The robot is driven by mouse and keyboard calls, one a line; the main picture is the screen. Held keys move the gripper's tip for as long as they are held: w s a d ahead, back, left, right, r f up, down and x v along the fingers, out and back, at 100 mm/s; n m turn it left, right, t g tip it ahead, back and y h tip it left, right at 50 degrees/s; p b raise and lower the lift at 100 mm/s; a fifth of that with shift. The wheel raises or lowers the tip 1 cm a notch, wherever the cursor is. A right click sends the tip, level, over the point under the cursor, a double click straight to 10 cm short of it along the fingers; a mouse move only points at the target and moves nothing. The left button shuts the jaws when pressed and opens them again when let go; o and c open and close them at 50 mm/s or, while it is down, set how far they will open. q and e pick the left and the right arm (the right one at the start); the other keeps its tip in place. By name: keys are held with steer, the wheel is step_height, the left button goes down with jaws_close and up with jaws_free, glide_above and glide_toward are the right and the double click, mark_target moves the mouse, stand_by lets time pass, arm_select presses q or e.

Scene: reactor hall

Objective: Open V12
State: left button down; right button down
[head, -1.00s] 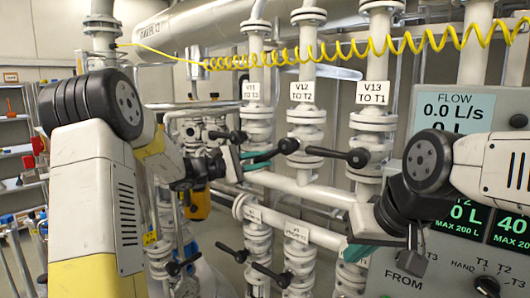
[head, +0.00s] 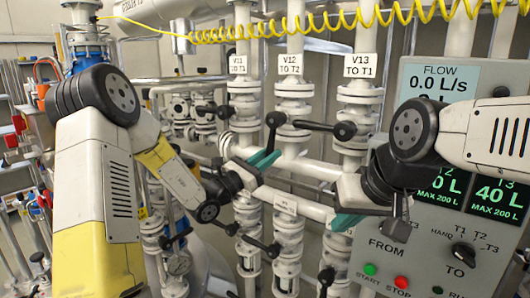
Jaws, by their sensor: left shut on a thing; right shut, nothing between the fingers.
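The V12 label (head: 290,64) hangs on the middle of three upper vertical pipes. The V12 valve (head: 292,90) has a black lever handle (head: 271,136), which slopes steeply down from its round black hub. My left gripper (head: 263,160), with teal fingertips, is shut on the lower end of this lever. The fingers hide the lever's tip. My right gripper (head: 347,221) is shut and empty, low in front of the pipes beside the control panel.
V11's lever (head: 207,110) and V13's lever (head: 318,127) lie about level on either side of V12. The control panel (head: 385,262) stands close on the right. A yellow coiled hose (head: 330,22) crosses above. More valves with black levers sit below.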

arm_select(q)
steer(key=shift+s+d+f+n+t+y, duration=0.15)
steer(key=shift+s+d+n+t, duration=0.2)
steer(key=shift+n, duration=0.2)
steer(key=shift+s+d+f+n+t+y, duration=0.1)
steer(key=shift+s+d+n+t+y, duration=0.1)
steer(key=shift+d+n, duration=0.3)
steer(key=shift+r, duration=0.1)
steer(key=c, duration=1.3)
jaws_free()
steer(key=shift+a, duration=0.1)
steer(key=shift+a, duration=0.1)
steer(key=v, duration=0.7)
steer(key=shift+s+a, duration=0.15)
steer(key=shift+s, duration=0.15)
